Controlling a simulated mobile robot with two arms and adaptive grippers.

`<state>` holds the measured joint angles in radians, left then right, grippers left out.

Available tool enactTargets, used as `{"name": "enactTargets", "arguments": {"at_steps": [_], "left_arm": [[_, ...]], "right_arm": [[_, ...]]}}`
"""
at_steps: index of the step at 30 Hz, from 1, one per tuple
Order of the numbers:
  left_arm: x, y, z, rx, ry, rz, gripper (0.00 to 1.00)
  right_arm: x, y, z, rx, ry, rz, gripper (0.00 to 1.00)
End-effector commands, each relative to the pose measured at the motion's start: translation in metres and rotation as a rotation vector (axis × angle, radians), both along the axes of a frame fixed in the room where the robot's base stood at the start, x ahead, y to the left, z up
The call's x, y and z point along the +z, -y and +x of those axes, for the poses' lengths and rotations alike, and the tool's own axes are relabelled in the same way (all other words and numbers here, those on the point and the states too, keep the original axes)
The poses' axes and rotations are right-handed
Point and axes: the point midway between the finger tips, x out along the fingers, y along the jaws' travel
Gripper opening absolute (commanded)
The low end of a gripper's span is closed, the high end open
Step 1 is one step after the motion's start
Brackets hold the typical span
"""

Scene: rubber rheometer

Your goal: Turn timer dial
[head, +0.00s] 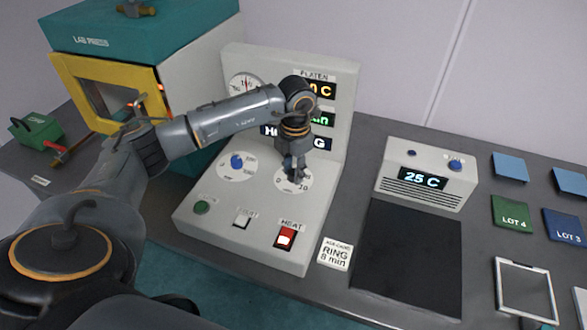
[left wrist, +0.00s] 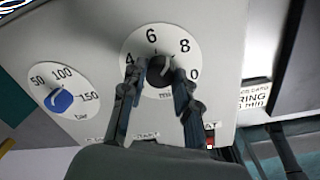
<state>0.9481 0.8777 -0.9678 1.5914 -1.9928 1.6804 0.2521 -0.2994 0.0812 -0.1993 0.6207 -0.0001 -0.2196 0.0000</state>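The timer dial is a dark knob on a white round scale (head: 307,184) on the sloped front panel of the grey press console (head: 190,222). In the left wrist view the dark knob (left wrist: 160,72) has a pale pointer mark, and 4, 6, 8 and 10 show around it. My left gripper (head: 295,172) reaches down onto the dial. In the left wrist view its fingertips (left wrist: 160,76) lie on both sides of the knob with little or no gap, so it looks shut on it. The pointer's exact reading is partly hidden. My right gripper is not in view.
A blue pressure knob (head: 237,161) sits left of the dial. A green button (head: 201,207), a pale button (head: 242,221) and a lit red HEAT switch (head: 285,237) are below. A card (head: 335,254) reads "RING 8 min". A 25 C unit (head: 428,170) stands to the right.

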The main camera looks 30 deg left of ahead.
Motion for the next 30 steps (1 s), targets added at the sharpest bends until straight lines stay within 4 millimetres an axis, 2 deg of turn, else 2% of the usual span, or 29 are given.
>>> {"name": "enactTargets", "arguments": {"at_steps": [4, 11, 22, 23, 24, 26, 30], "left_arm": [[-0.002, 0.000, 0.000, -0.027, 0.001, 0.001, 0.00], [-0.003, 0.000, 0.001, -0.222, 0.003, 0.000, 0.00], [0.000, 0.000, 0.000, -0.269, 0.001, 0.001, 0.00], [0.000, 0.000, 0.000, -0.269, 0.001, 0.001, 0.34], [0.000, 0.000, 0.000, -0.269, 0.001, 0.000, 0.43], [0.000, 0.000, 0.000, -0.268, 0.001, 0.000, 0.53], [0.000, 0.000, 0.000, -0.268, 0.001, 0.000, 0.53]], "right_arm": [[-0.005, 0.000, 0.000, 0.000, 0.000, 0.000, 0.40], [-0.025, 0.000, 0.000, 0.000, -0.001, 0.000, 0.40], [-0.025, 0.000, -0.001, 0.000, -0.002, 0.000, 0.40], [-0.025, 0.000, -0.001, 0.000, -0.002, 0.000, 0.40], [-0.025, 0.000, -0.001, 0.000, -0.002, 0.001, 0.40], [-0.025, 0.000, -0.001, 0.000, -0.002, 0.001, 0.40], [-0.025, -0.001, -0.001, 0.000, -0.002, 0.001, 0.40]]}}
